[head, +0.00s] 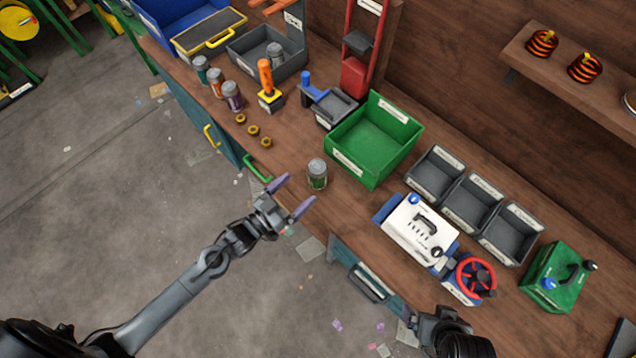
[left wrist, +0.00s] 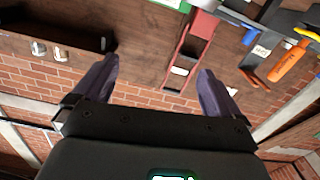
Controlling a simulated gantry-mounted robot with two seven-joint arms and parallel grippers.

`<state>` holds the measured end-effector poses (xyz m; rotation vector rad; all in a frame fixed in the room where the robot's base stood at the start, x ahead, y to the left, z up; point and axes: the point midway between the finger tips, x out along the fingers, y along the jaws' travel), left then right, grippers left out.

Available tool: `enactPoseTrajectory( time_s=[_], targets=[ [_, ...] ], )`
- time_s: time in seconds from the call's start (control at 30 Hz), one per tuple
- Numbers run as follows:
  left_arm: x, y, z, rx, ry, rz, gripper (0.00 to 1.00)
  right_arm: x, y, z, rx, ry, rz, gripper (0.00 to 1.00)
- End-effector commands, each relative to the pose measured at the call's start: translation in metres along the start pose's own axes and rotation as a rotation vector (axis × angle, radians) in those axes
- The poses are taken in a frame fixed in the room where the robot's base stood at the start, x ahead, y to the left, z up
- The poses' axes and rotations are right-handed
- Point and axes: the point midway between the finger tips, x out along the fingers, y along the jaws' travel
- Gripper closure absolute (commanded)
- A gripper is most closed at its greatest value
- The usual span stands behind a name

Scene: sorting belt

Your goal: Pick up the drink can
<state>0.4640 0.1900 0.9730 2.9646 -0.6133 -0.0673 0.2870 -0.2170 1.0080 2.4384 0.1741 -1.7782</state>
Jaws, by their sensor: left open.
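A drink can (head: 317,174), grey with a green band, stands upright on the wooden bench near its front edge, just left of the green bin. My left gripper (head: 298,189) is open and empty, with its purple fingers by the bench's front edge, close to the can and on its near left side. The fingers look apart from the can. In the left wrist view the open fingers (left wrist: 157,82) show with nothing between them, and I do not make out the can there. Of my right arm only a dark part shows at the bottom right; its fingers do not show.
A green bin (head: 348,163) stands behind the can. Several other cans, one of them purple (head: 232,96), stand to the left. Brass nuts (head: 253,131) lie between. A white device (head: 419,232) is on the right. The bench around the can is clear.

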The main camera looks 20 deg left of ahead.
Motion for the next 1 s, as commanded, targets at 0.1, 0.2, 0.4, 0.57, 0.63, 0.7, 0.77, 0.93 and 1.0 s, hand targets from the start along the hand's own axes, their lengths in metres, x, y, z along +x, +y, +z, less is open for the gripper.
enactPoseTrajectory(
  time_s=[0.1,0.2,0.4,0.57,0.63,0.7,0.77,0.93,1.0],
  targets=[
    [0.009,-0.025,0.060,0.048,-0.004,0.018,0.01,0.052,-0.002,0.016,0.001,0.001,0.000,0.00],
    [0.015,-0.040,0.082,0.078,-0.012,0.022,0.01,0.073,-0.002,0.023,0.000,0.001,0.000,0.00],
    [0.028,-0.052,0.090,0.115,0.008,0.031,0.01,0.097,-0.002,0.031,-0.002,0.001,0.002,0.00],
    [0.040,-0.055,0.089,0.121,0.020,0.032,0.01,0.102,-0.001,0.033,-0.009,0.001,0.008,0.00],
    [0.050,-0.055,0.088,0.122,0.022,0.031,0.01,0.102,0.000,0.033,-0.011,0.002,0.009,0.00],
    [0.060,-0.054,0.087,0.122,0.022,0.031,0.01,0.102,0.000,0.033,-0.011,0.002,0.009,0.00],
    [0.068,-0.054,0.087,0.121,0.021,0.031,0.01,0.103,0.000,0.034,-0.011,0.002,0.009,0.00],
    [0.085,-0.053,0.087,0.121,0.020,0.031,0.01,0.104,0.000,0.034,-0.010,0.002,0.009,0.00],
    [0.088,-0.053,0.087,0.121,0.020,0.031,0.01,0.104,-0.001,0.034,-0.009,0.002,0.008,0.00]
  ],
)
